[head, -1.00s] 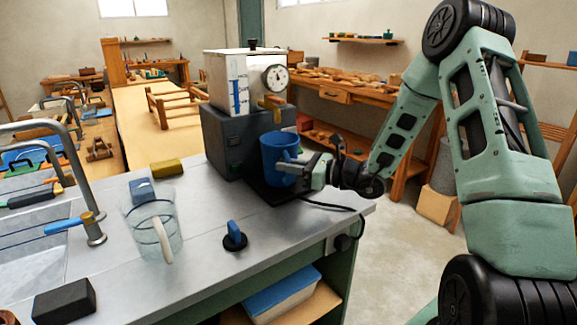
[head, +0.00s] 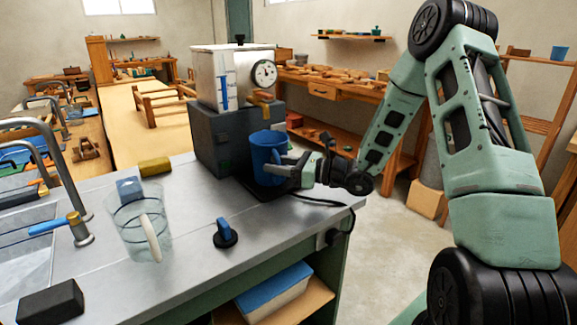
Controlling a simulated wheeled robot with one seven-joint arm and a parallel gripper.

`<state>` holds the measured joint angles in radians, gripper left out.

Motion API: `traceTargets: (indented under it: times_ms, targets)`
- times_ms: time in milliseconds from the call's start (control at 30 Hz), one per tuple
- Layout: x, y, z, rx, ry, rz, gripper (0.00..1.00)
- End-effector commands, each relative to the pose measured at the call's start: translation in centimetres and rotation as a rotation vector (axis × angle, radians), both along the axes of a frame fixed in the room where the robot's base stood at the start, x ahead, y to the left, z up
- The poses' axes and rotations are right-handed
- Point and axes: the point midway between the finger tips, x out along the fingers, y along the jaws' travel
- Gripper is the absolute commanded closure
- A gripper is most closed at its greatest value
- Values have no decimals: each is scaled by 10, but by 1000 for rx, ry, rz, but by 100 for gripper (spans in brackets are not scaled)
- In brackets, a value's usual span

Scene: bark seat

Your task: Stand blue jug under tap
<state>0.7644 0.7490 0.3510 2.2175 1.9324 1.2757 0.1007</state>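The blue jug (head: 266,156) is upright over the dark base at the foot of the dark box, below and slightly to the right of the brass tap (head: 262,98). The tap is on the front of the white metal tank. My gripper (head: 287,170) is at the jug's right side, at its handle, and appears shut on it. The fingertips and part of the handle overlap, so the exact grip is hard to see. I cannot tell whether the jug's bottom touches the base.
The white tank (head: 210,78) with a dial stands on the dark box (head: 218,140). A black cable lies right of the base.

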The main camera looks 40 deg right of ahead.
Motion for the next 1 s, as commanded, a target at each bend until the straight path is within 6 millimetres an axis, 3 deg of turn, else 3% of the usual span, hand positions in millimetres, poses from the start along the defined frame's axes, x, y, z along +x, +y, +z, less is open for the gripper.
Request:
traceTargets:
  times_ms: [167,700,1000]
  targets:
    - [-14,-13,0,-2,-1,-4,62]
    - [-109,-87,0,-1,-1,-6,62]
    - [-134,-106,0,1,-1,-2,62]
